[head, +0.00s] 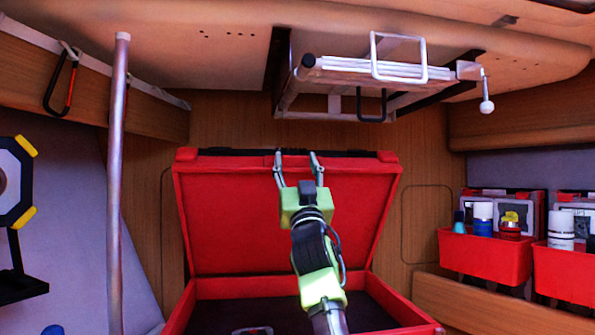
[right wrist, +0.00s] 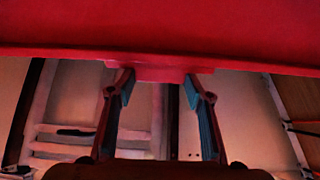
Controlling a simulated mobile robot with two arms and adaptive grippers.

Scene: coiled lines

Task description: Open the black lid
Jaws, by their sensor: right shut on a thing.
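The case's lid (head: 235,225) stands raised and tilted back, its red inner face toward me. A black strip (head: 235,152) runs along its top edge; its outer side is hidden. The red case (head: 205,288) below is open and dark inside. My right gripper (head: 297,160) is at the middle of the lid's top edge. In the right wrist view, the fingers (right wrist: 160,88) are on either side of a small red tab (right wrist: 158,73) on the lid's edge, with a gap between them. My left gripper is not in view.
A ceiling rack (head: 350,65) with a white frame hangs above the lid. A grey pole (head: 118,190) stands at left. Red bins (head: 485,257) with bottles sit at right. A wooden wall (head: 430,180) is close behind the lid.

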